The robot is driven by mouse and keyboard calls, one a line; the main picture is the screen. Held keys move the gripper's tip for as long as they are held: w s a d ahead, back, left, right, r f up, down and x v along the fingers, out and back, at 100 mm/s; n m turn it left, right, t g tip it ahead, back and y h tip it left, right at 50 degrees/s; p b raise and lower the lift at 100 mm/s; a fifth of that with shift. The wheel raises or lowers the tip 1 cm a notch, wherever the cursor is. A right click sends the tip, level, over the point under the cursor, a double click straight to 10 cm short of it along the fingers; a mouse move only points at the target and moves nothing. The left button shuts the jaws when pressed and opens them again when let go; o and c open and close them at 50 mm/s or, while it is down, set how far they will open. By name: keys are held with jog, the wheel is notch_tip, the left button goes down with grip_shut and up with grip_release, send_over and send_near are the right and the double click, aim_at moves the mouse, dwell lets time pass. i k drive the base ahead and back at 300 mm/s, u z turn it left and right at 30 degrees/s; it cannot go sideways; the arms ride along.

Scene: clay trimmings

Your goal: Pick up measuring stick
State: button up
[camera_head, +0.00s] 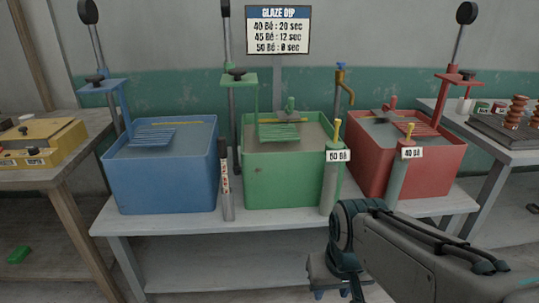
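No item is labelled as a measuring stick. A slim upright stick with a pale face and red and dark marks (224,176) stands at a grey cylinder (227,207) between the blue and green tubs. A thin yellow rod (170,122) lies at the back of the blue tub. Yellow-topped rods (336,130) and (409,131) stand in grey cylinders tagged 50 Bé and 40 Bé. My gripper (332,296) points down at the bottom edge, in front of the bench and right of the marked stick. Its fingertips are partly cut off, so its opening is unclear.
Blue (162,180), green (283,178) and red (432,170) tubs of grey liquid stand on a pale bench (270,227), with dipping racks above. A brass tap (342,80) and glaze sign (278,30) are behind. Side tables flank the bench. A green block (18,254) lies lower left.

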aim_at(221, 146)
jog(key=k, duration=0.55)
jog(key=u, duration=0.65)
jog(key=i, duration=0.3)
jog(key=u, duration=0.85)
jog(key=i, duration=1.4)
jog(key=z, duration=0.95)
jog(key=i, duration=0.45)
jog(key=z, duration=0.6)
